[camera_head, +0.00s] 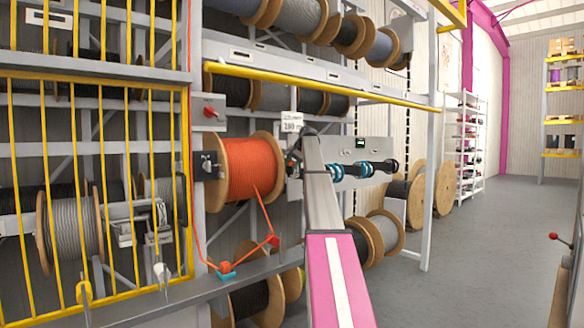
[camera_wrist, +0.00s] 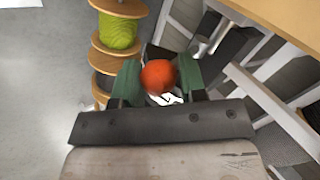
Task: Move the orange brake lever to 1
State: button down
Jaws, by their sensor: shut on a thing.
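The orange ball knob of the brake lever (camera_wrist: 158,76) shows in the middle of the wrist view. My gripper (camera_wrist: 159,82) has its green-padded fingers on both sides of the knob and is shut on it. The lever's shaft is hidden below the knob and the fingers. A white label with dark marks (camera_wrist: 168,99) shows partly just under the knob; I cannot read its number. In the head view my arm reaches up toward the rack, and I cannot make out the fingers or the lever there.
A reel of orange cable (camera_head: 255,168) hangs on the rack left of my arm. A yellow barred gate (camera_head: 187,200) stands further left. A grey ledge (camera_head: 195,286) runs below. A yellow-green reel (camera_wrist: 118,32) shows in the wrist view. The floor at right (camera_head: 470,250) is open.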

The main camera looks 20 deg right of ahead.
jog(key=shift+w+r, duration=0.2)
jog(key=shift+r, duration=0.05)
dwell(0.3)
jog(key=c, duration=0.7)
grip_release()
jog(key=shift+w, duration=0.1)
jog(key=shift+c, duration=0.2)
jog(key=v, duration=1)
jog(key=shift+s+r, duration=0.25)
jog(key=shift+s, duration=0.05)
jog(key=shift+d, duration=0.1)
